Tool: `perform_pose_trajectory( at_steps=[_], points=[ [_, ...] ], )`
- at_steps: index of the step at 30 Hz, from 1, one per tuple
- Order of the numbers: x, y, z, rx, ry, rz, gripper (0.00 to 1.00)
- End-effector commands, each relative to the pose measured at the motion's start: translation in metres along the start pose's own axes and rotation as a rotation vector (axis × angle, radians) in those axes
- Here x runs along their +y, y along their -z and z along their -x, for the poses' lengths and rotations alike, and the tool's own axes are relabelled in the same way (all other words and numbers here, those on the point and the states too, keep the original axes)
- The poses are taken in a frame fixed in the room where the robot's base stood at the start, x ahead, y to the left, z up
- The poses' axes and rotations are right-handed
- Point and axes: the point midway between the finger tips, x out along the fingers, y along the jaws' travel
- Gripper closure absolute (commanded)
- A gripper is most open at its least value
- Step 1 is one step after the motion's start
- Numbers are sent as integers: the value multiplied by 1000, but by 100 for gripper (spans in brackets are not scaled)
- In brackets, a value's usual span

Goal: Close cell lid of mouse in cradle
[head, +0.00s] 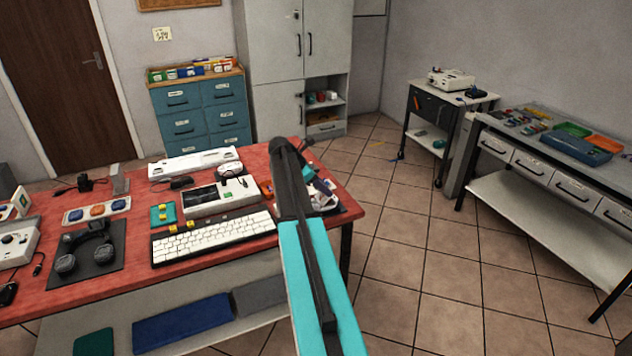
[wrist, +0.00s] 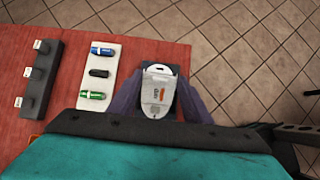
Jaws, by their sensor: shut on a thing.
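In the wrist view a white mouse (wrist: 157,92) with an orange mark lies belly or back up in a dark cradle (wrist: 174,70); I cannot tell which face it is. My gripper (wrist: 162,84) has one purple-grey finger on each side of the mouse, closed on it. The cell lid cannot be made out apart from the mouse's body, so its open or shut state is unclear. In the head view my own arm hides the gripper's tips, the mouse and most of the area around them at the red table's right end.
A white tray (wrist: 98,103) with blue, dark and green cells lies left of the cradle. A dark strip with several blocks (wrist: 38,78) is farther left. Open floor lies right.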

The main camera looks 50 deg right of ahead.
Motion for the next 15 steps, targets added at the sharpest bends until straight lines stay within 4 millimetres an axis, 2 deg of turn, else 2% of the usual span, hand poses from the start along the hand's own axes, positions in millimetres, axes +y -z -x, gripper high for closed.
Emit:
perform_pose_trajectory(
  at_steps=[3,15],
  points=[
    [4,-7,-2,84,-8,-3,78],
    [6,-12,-24,393,-9,-1,78]
  ],
)
